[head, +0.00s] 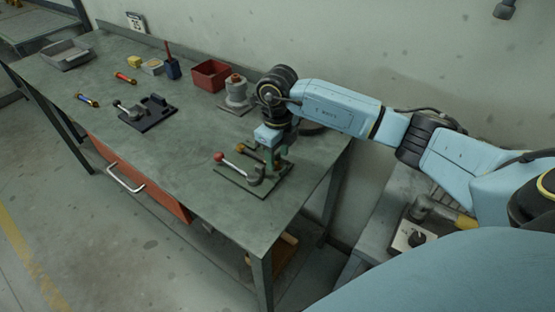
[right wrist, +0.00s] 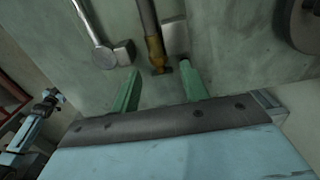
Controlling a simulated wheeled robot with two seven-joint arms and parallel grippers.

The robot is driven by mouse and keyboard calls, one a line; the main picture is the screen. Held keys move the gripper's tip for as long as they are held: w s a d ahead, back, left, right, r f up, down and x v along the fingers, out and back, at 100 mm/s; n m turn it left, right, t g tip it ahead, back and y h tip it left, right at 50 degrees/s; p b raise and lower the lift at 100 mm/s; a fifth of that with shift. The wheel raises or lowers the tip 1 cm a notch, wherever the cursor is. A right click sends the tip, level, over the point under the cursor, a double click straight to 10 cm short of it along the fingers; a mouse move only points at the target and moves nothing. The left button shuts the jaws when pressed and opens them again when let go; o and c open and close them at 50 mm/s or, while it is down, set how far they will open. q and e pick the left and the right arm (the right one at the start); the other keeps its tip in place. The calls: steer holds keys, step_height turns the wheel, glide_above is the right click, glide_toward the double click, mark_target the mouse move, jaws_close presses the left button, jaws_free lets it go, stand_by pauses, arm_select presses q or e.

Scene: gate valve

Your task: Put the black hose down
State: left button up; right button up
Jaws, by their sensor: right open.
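The black hose (right wrist: 147,18) shows in the right wrist view as a dark tube with a brass end fitting (right wrist: 156,52). A brass piece, likely the same fitting, shows in the head view (head: 243,148) above the dark plate at the table's near right corner. My right gripper (head: 276,166) is low over this plate. In the right wrist view its green fingers (right wrist: 160,88) are apart with nothing clamped between them. The brass end lies just beyond the fingertips, and a small grey block is beside it. My left gripper is not seen.
A grey flanged valve body (head: 237,97), a red bin (head: 211,76), a black fixture (head: 148,112) and a grey tray (head: 68,55) stand farther off. The table's front middle (head: 190,160) is clear.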

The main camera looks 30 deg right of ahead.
step_height(320, 180, up, 9)
steer(key=shift+r, duration=0.2)
stand_by(1.2)
